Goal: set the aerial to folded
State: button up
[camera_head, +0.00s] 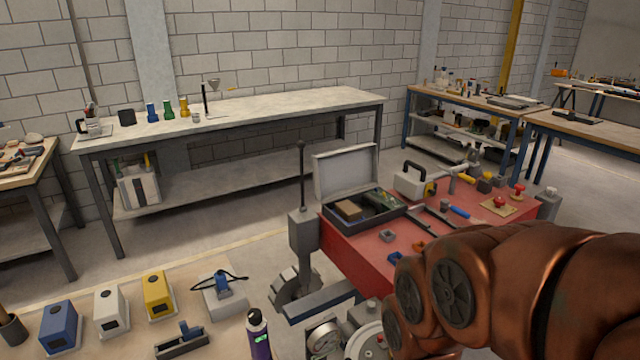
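No part is plainly marked as the aerial, and I cannot tell which thing it is. A thin dark upright rod (302,178) with a small knob on top rises from a grey box (304,232) at the left end of the red bench. It stands vertical, not folded down. A handheld device with a black handle (414,178) sits on the red bench; I cannot make out an aerial on it. My copper-coloured arm fills the lower right and hides part of the bench. My gripper is not in view.
The red bench (372,250) carries an open grey case (345,172) and several tools. A near table at lower left holds blue, white and yellow boxes (158,295) and a purple bottle (258,335). A long grey table (290,107) stands behind. Floor between them is clear.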

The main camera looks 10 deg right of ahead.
aim_at(301, 144)
jog(key=k, duration=0.55)
jog(key=u, duration=0.6)
jog(key=i, duration=0.95)
jog(key=u, duration=0.55)
